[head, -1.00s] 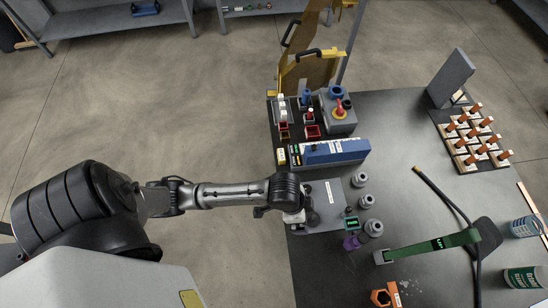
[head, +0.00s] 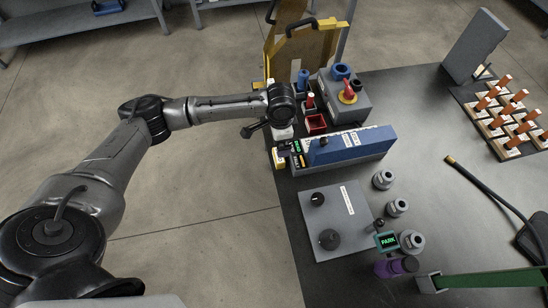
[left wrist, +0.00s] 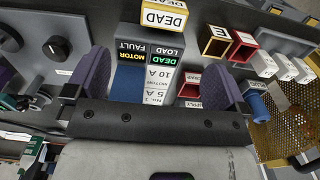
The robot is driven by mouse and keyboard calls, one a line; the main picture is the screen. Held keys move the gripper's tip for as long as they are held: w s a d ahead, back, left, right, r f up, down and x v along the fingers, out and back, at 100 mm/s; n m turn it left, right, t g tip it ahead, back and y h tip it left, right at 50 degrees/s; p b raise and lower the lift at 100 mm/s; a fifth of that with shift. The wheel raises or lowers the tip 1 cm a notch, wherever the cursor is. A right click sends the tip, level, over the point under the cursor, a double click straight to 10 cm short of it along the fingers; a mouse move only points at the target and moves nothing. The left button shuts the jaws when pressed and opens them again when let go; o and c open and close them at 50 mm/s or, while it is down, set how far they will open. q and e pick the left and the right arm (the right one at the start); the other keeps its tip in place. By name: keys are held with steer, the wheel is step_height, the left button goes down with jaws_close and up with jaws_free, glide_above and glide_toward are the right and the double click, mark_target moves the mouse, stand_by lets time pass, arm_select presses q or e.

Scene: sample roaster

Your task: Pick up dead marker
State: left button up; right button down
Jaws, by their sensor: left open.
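A yellow and white block lettered DEAD (left wrist: 163,17) is at the top of the left wrist view, beyond my fingertips. In the head view, a small yellow block (head: 279,157) at the left end of the blue unit looks like the same marker. My left gripper (left wrist: 155,85) is open, with a purple-grey finger on each side and nothing held between them. Between the fingers show labels MOTOR FAULT and DEAD LOAD. In the head view my left wrist hides most of the left gripper (head: 284,136), close behind the yellow block.
The blue unit (head: 350,147) stands just right of the marker. Red trays (head: 316,124) and a grey box with a red switch (head: 348,97) are behind. A grey panel with black knobs (head: 330,220) lies in front. Free bench surface (head: 420,130) is to the right.

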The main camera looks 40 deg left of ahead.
arm_select(q)
steer(key=f+b, duration=0.1)
steer(key=f, duration=0.3)
steer(key=f+b, duration=0.2)
steer(key=f, duration=0.2)
steer(key=shift+w+a+f, duration=0.1)
steer(key=shift+a+f, duration=0.1)
steer(key=shift+f, duration=0.2)
arm_select(e)
step_height(320, 180, down, 3)
steer(key=shift+f, duration=0.2)
arm_select(q)
steer(key=shift+w+f+b, duration=0.1)
steer(key=shift+f+b, duration=1.45)
steer(key=shift+f, duration=1.05)
arm_select(e)
steer(key=shift+f, duration=1.55)
arm_select(q)
steer(key=shift+c, duration=0.5)
steer(key=c, duration=0.8)
steer(key=shift+r, duration=0.1)
steer(key=shift+c, duration=0.2)
arm_select(e)
steer(key=shift+r, duration=0.1)
